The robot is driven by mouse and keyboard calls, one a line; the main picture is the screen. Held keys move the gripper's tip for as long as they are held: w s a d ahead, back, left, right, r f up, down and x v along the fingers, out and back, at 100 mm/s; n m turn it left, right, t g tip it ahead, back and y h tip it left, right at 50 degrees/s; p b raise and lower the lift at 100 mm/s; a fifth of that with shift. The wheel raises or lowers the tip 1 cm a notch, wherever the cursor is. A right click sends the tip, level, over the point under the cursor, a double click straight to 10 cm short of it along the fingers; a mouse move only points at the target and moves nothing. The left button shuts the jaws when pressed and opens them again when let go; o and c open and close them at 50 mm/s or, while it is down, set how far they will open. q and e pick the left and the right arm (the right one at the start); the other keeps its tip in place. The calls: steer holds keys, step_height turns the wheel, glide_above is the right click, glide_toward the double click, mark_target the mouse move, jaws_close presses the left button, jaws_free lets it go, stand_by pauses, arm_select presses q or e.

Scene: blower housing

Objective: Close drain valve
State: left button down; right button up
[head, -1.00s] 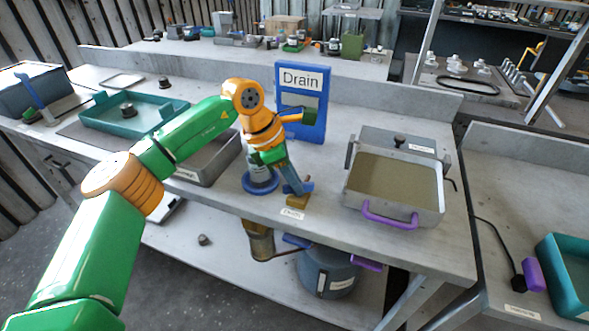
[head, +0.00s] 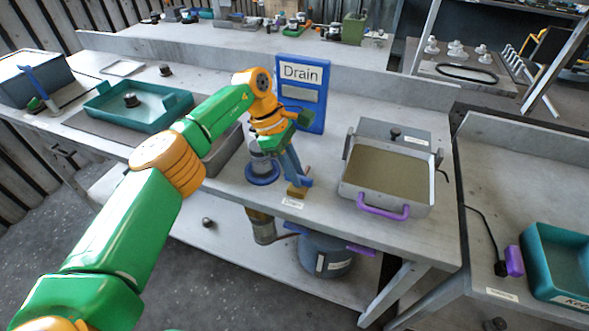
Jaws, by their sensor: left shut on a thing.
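The drain valve stands at the front edge of the middle bench, behind a small white label. Its brass body (head: 297,192) is low and partly hidden by my gripper. My left gripper (head: 298,182) points down over it and is shut on the valve's handle, which is mostly hidden between the fingers. A blue sign reading "Drain" (head: 301,72) stands behind my left wrist. My right gripper is not in the head view.
A blue-ringed fitting (head: 262,180) stands just left of the valve. A metal basin with a purple handle (head: 383,212) is to the right. A teal tray (head: 107,121) is at the left. A dark pot (head: 325,256) sits below the bench.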

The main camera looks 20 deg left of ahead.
arm_select(q)
steer(key=shift+f, duration=0.1)
steer(key=c, duration=0.9)
jaws_free()
steer(key=shift+d, duration=0.1)
steer(key=shift+o, duration=0.2)
steer(key=shift+r, duration=0.35)
steer(key=p+v, duration=0.1)
steer(key=v, duration=0.4)
steer(key=shift+r, duration=0.35)
steer(key=shift+a+r, duration=0.3)
steer(key=shift+r, duration=0.1)
steer(key=shift+f, duration=0.1)
